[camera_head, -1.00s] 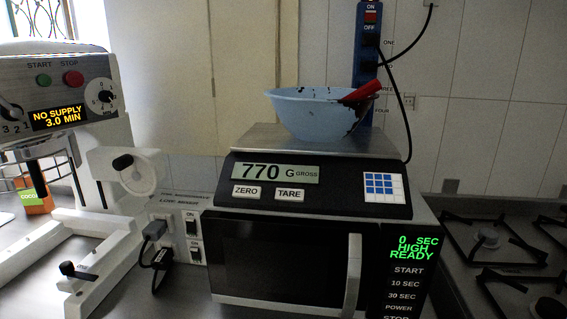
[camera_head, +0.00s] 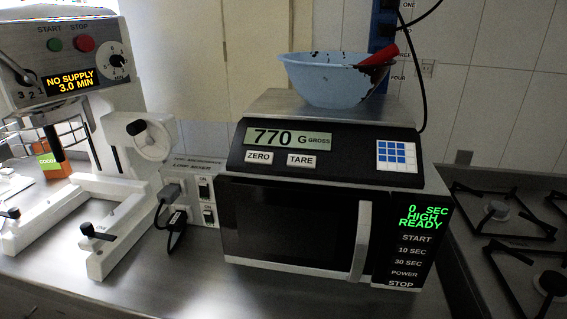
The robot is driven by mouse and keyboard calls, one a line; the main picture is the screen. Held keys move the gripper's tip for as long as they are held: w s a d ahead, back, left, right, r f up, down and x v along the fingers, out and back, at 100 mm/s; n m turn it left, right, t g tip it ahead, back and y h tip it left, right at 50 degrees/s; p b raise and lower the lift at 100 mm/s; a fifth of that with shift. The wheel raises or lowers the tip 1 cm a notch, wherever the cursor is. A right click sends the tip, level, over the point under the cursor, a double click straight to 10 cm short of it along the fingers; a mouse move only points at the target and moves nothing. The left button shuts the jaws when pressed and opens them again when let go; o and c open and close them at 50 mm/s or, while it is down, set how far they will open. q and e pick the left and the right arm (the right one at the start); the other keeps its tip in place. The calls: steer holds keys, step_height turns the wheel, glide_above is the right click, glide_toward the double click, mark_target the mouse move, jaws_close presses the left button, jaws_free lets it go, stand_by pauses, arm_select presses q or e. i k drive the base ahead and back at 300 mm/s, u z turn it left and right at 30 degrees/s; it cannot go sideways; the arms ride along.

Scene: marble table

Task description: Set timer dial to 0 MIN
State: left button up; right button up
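The timer dial (camera_head: 118,61) is a small round dial with a black knob on the front panel of the white mixer (camera_head: 125,189) at the left. The mixer's display (camera_head: 70,82) reads "NO SUPPLY 3.0 MIN" in yellow. A green START button (camera_head: 55,45) and a red STOP button (camera_head: 84,44) sit left of the dial. The dial's numbers are too small to read surely. Neither of my grippers is in view.
A microwave (camera_head: 300,232) stands in the middle with a scale (camera_head: 340,155) on top reading 770 G. A blue bowl (camera_head: 325,82) with a red-handled tool rests on it. A switched supply box (camera_head: 203,200) with cables sits between mixer and microwave. A stove (camera_head: 500,215) is at right.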

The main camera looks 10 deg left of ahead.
mark_target(117, 61)
steer(key=u, duration=1.1)
steer(key=k, duration=0.25)
steer(key=u, duration=1.3)
steer(key=i, duration=0.85)
steer(key=z, duration=0.95)
